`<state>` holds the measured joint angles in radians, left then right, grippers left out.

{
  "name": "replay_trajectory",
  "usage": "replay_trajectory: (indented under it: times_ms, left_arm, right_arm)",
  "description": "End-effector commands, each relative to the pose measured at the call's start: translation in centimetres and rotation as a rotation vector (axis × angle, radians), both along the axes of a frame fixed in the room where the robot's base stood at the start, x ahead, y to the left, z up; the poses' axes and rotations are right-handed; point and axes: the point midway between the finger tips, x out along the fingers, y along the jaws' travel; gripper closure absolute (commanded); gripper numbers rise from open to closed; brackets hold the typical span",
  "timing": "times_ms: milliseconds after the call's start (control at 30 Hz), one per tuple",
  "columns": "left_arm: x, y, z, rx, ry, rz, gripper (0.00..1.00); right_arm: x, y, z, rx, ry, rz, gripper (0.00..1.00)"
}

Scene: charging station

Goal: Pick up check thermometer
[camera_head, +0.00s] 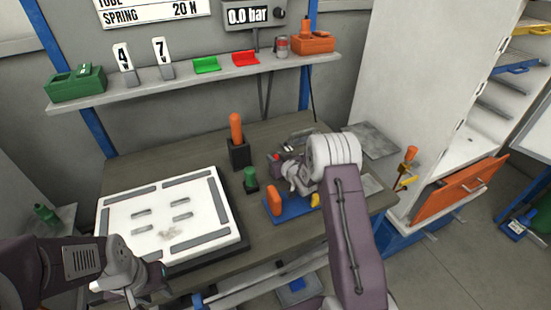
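I cannot tell for certain which object is the check thermometer. An orange-handled piece (236,127) stands upright in a black block (240,155) on the workbench (190,148). A small green-topped piece (250,177) stands in front of it. My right gripper (287,177) is over the bench, right of the green piece, near a blue tray (295,212) with an orange block (275,198). My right wrist hides part of that area. My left gripper (150,283) is low at the bench's front left, by the white panel. Neither gripper's fingers show clearly.
A white slotted panel (166,217) covers the bench's left part. A shelf (190,81) above holds a green box (76,84), number cards, green and red trays and an orange box (312,42).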

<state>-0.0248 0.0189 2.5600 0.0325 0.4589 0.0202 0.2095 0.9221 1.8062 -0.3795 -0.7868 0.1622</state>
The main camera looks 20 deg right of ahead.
Motion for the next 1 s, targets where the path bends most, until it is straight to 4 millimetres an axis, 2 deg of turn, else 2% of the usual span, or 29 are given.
replay_trajectory:
  times_ms: [333,433,567,867,1000]
  left_arm:
    - [0.0,0.0,0.1,0.000,0.000,0.000,0.64]
    - [0.0,0.0,0.8,0.000,0.000,0.000,0.64]
    - [0.0,0.0,0.5,0.000,0.000,0.000,0.64]
    - [0.0,0.0,0.5,0.000,0.000,0.000,0.64]
    - [0.0,0.0,-0.7,0.000,0.000,0.000,0.64]
  right_arm:
    - [0.0,0.0,0.1,0.000,0.001,0.000,0.55]
    - [0.0,0.0,0.8,0.000,0.000,0.000,0.55]
    - [-1.9,-0.2,1.3,-0.001,0.002,-0.002,0.55]
    - [-8.2,-0.7,3.9,0.000,0.001,-0.002,0.55]
    - [-10.0,-0.9,4.4,-0.001,-0.001,-0.001,0.55]
